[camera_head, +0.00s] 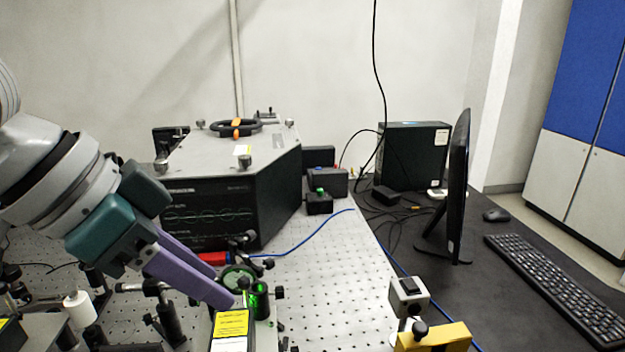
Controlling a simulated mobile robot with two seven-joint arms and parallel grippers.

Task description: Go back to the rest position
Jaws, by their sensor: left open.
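My left gripper (228,287), with a teal body and two purple fingers, reaches in from the left and points down to the right. Its fingers are apart, and I see nothing held between them. The fingertips are close to a round optic mount (238,279) and a small dark cylinder with a green glow (260,299). I cannot tell whether they touch these parts. A box with a yellow label (231,325) is just below the tips. My right gripper is out of view.
A large black spectrometer box (215,205) stands behind the gripper on the perforated optical table (335,290). Posts and mounts (168,318) crowd the lower left. A grey switch box (409,293) is at the front right. A monitor (459,185) and keyboard (555,285) occupy the desk on the right.

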